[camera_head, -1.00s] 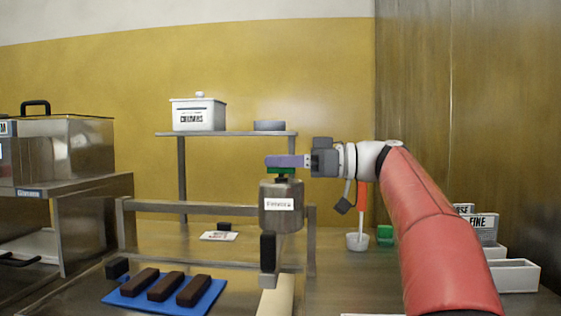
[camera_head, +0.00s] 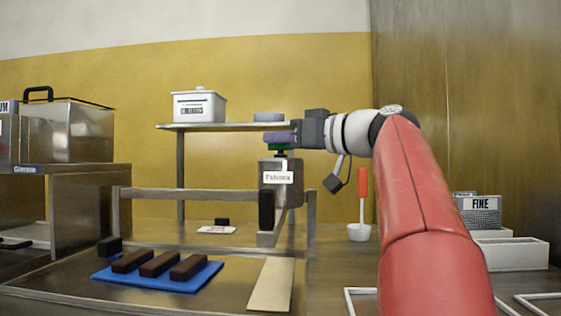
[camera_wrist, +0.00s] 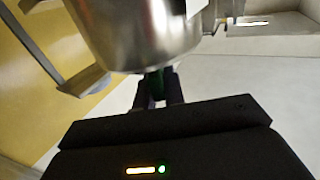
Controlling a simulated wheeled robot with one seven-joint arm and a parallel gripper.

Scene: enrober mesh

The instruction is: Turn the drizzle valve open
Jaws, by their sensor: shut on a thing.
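The steel drizzle pot (camera_head: 281,190) carries a white label and stands above the rail over the work table. A green valve handle (camera_head: 279,147) sits on its top. The wrist view shows the green handle (camera_wrist: 157,83) between the two dark fingers (camera_wrist: 158,92), just beside the steel pot wall (camera_wrist: 140,35). The fingers hide most of the handle, and I cannot tell its exact angle.
Three dark bars (camera_head: 160,263) lie on a blue mat (camera_head: 120,278) below left. A shelf (camera_head: 225,127) with a white box (camera_head: 198,106) stands behind. A white cup (camera_head: 359,232) with an orange-handled tool and white trays (camera_head: 510,253) are at right.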

